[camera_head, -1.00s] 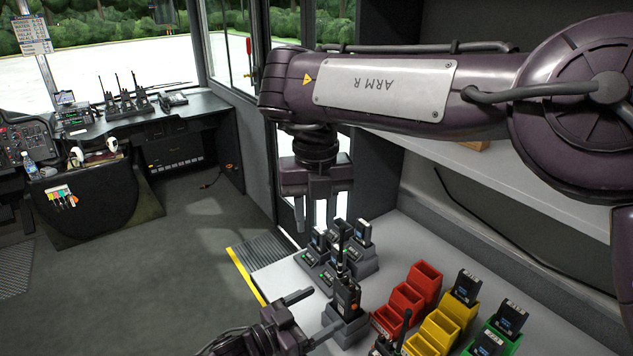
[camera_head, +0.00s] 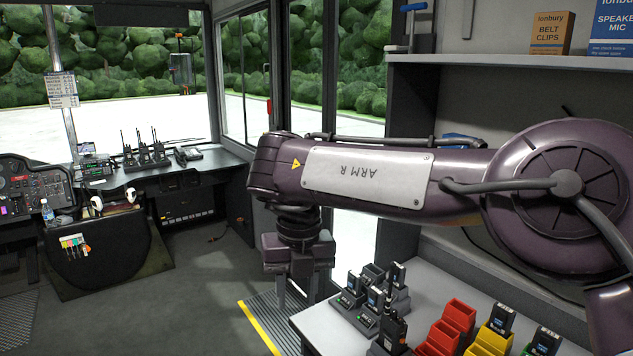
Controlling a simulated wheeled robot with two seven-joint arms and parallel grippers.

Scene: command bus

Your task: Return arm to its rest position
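My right arm (camera_head: 368,178), marked "ARM R", reaches in from the right across the view, above the counter. Its gripper (camera_head: 297,290) hangs fingers down, left of the counter's near-left corner. My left arm and gripper are out of view.
The white counter (camera_head: 316,325) holds black radios in chargers (camera_head: 372,300), red bins (camera_head: 452,325) and yellow bins (camera_head: 490,340). A shelf (camera_head: 500,62) with boxes is above at right. A driver's console (camera_head: 105,250) stands at left. The floor (camera_head: 205,285) between is clear.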

